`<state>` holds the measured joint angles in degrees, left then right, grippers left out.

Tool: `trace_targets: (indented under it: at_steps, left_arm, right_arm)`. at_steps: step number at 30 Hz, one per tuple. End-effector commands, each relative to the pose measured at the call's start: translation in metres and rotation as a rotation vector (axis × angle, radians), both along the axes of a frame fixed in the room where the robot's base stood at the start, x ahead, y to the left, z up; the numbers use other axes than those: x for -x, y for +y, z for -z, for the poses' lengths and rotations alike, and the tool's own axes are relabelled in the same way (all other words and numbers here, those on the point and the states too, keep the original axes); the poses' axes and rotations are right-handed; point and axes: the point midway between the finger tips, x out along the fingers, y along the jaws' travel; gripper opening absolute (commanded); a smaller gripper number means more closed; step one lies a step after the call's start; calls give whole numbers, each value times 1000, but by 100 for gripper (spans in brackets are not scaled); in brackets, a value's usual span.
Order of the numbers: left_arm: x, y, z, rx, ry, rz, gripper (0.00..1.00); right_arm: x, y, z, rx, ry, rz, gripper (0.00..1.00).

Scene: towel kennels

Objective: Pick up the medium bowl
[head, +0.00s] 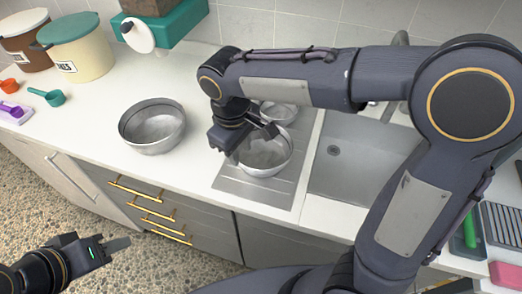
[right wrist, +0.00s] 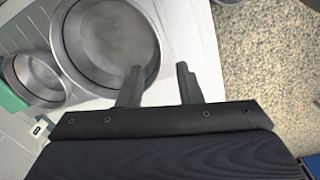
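The medium bowl (head: 264,158) is a round, shiny metal bowl standing upright on the ridged metal drainboard beside the sink. It fills the upper left of the right wrist view (right wrist: 108,45). My right gripper (right wrist: 160,70) is open and empty at its rim. In the right wrist view one finger overlaps the inside of the bowl and the other shows outside the rim; I cannot tell whether either touches. My right gripper hides part of the bowl in the head view. My left gripper (head: 116,246) is away from the counter at the lower left, its finger gap not clear.
A larger metal bowl (head: 152,126) stands on the white counter to the left. A smaller bowl (head: 279,112) sits just behind the medium one. The sink (head: 350,160) lies to the right. Canisters (head: 78,50) and measuring scoops (head: 50,97) are at the far left.

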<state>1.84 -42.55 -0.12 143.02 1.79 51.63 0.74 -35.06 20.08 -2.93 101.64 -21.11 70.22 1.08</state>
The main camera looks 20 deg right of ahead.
Motion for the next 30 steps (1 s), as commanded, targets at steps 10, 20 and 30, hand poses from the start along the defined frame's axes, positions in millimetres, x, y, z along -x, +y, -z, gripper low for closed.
trace_targets:
  at_steps: [10, 20, 30]
  left_arm:
    - [0, 0, -1, 0, 0, 0, 36]
    - [0, 0, -1, 0, 0, 0, 36]
    - [0, 0, -1, 0, 0, 0, 36]
  right_arm:
    - [-2, -5, 48, 1, 4, 2, 32]
    - [-3, -5, 61, -2, 0, 3, 32]
    - [-3, -5, 61, -4, 0, 3, 0]
